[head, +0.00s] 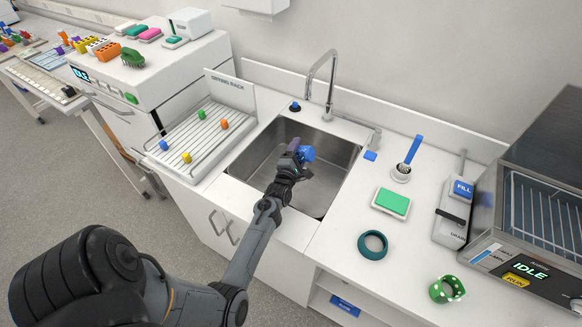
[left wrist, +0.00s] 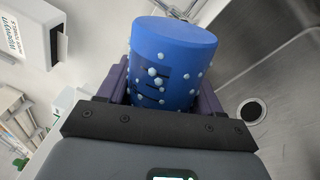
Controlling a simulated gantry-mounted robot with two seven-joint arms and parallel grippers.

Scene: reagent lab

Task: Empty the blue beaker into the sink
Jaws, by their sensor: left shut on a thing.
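My left gripper (head: 297,152) is shut on the blue beaker (head: 308,154) and holds it above the sink basin (head: 325,191). In the left wrist view the beaker (left wrist: 172,62) sits between the purple fingers, with a smooth blue end face uppermost in the picture. Several small pale-blue beads show on and around its side; I cannot tell whether they are drops or beads falling. The beaker looks tilted in the head view, but its opening cannot be made out. The sink drain (left wrist: 251,111) shows to the right of the beaker. My right gripper is not in view.
The tall faucet (head: 329,82) stands behind the basin. On the right counter are a green sponge (head: 392,202), a teal ring (head: 373,245), a brush (head: 408,160) and a steel machine (head: 535,225).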

